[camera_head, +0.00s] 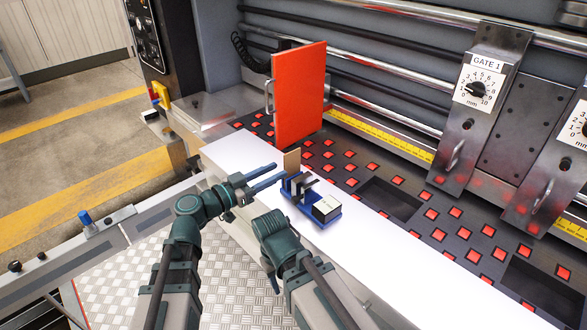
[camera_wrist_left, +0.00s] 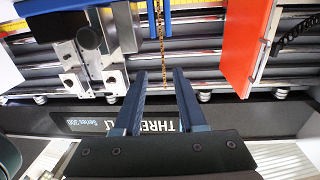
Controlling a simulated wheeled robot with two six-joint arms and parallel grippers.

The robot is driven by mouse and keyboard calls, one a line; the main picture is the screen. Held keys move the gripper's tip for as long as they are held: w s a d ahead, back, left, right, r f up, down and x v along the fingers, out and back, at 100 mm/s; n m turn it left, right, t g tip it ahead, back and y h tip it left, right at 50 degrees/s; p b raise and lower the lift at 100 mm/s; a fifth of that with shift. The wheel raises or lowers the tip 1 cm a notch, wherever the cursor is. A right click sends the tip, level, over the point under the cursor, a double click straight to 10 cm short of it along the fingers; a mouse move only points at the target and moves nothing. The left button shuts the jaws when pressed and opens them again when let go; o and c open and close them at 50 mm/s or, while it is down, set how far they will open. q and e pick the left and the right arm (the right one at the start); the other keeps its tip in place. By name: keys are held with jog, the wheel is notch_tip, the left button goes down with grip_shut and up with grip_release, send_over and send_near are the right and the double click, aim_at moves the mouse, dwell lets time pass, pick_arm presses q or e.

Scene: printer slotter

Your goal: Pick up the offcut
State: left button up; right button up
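The offcut (camera_head: 292,161), a small tan board, stands upright on the white ledge (camera_head: 357,247) beside a blue fixture (camera_head: 297,193). In the left wrist view the offcut (camera_wrist_left: 163,50) shows as a thin brown strip, nearly edge-on. My left gripper (camera_head: 280,171) is open, its two blue fingers pointing at the offcut. In the left wrist view the strip's lower end lies in line with the gap of the left gripper (camera_wrist_left: 160,74). No contact is visible. My right arm is in the lower middle of the head view; its gripper (camera_head: 273,282) is mostly hidden.
The blue fixture carries a metal clamp and a white-topped box (camera_head: 326,208). An upright orange panel (camera_head: 299,92) stands behind the offcut. A dark bed with red squares (camera_head: 372,166) lies beyond the ledge. Gate blocks (camera_head: 478,105) stand at right.

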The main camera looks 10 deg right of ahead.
aim_at(288, 189)
pick_arm(q)
jog(key=x, duration=0.5)
jog(key=x, duration=0.3)
jog(key=p+x, duration=0.1)
jog(key=x, duration=0.1)
jog(key=shift+w+r, duration=0.3)
jog(key=shift+r, duration=0.1)
jog(key=shift+a, duration=0.1)
grip_shut()
